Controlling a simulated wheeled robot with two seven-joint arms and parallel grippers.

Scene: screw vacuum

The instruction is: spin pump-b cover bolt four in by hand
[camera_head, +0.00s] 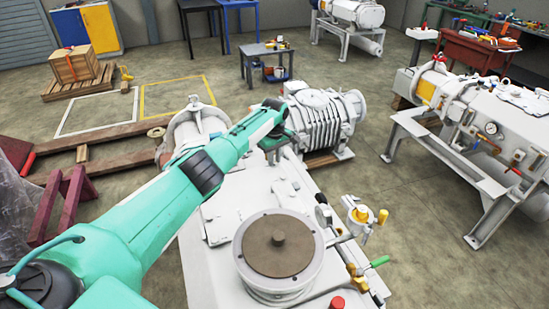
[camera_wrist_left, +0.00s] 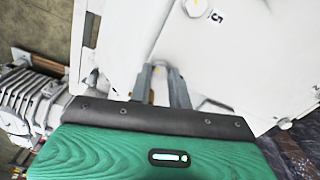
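My left arm reaches from the lower left across the white pump (camera_head: 222,255) in the head view. My left gripper (camera_head: 279,143) is at the pump's far end, and its fingertips are hard to make out there. In the left wrist view, the two grey fingers (camera_wrist_left: 163,84) point at a white pump face and stand a little apart. A pale narrow shape shows between them; I cannot tell whether it is a bolt in the grip or a part behind. My right gripper is out of view.
A ribbed grey-white machine (camera_head: 322,118) stands just beyond the left gripper. A round port with a brown disc (camera_head: 278,246) rises from the pump's near end, with a green-handled valve (camera_head: 375,262) beside it. Another white pump (camera_head: 480,115) stands at the right.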

